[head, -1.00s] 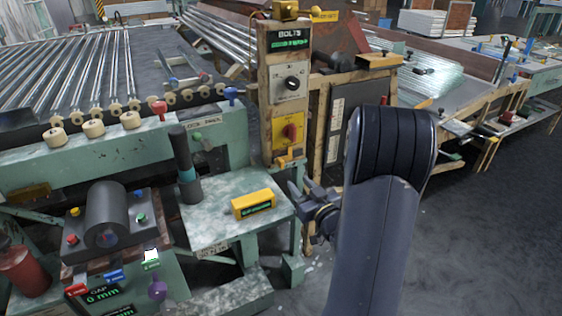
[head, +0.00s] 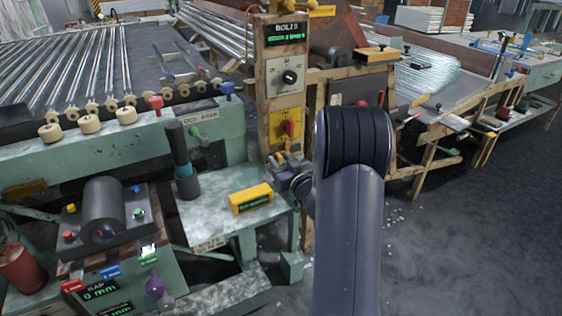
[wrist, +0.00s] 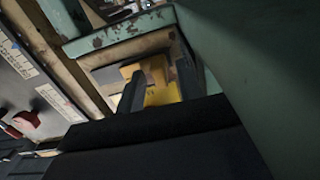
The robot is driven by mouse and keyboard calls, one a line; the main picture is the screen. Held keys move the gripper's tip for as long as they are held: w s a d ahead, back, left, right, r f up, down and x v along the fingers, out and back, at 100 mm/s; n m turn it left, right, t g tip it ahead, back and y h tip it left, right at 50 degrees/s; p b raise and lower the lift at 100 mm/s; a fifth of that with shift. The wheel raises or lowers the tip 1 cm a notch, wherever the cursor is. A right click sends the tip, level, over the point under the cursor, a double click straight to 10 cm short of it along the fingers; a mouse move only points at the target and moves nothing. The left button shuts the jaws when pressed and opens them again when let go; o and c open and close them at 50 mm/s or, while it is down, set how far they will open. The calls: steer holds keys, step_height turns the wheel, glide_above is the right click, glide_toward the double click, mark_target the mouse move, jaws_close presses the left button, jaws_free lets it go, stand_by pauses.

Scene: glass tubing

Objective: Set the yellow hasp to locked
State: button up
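The yellow hasp (head: 281,157) is at the lower end of the wooden post, below a red knob on a yellow plate. My gripper (head: 284,168) is right at it in the head view and partly covers it, so its setting is unclear. In the wrist view, yellow parts (wrist: 162,93) show beyond a dark finger (wrist: 131,94). The finger overlaps the yellow in that view; I cannot tell whether it touches. The other finger is not clearly seen, so the opening cannot be judged.
The wooden post (head: 281,110) carries a BOLTS display (head: 287,34), a black dial (head: 289,77) and the red knob (head: 289,128). A yellow box (head: 251,199) sits on the green table (head: 215,218), near a dark upright cylinder (head: 181,150). Open floor lies at right.

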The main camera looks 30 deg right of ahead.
steer(key=shift+c, duration=0.3)
jaws_close()
steer(key=shift+d, duration=0.1)
steer(key=d, duration=0.2)
steer(key=shift+d+r, duration=0.1)
steer(key=shift+d, duration=0.2)
steer(key=shift+o, duration=0.3)
jaws_free()
steer(key=shift+d, duration=0.1)
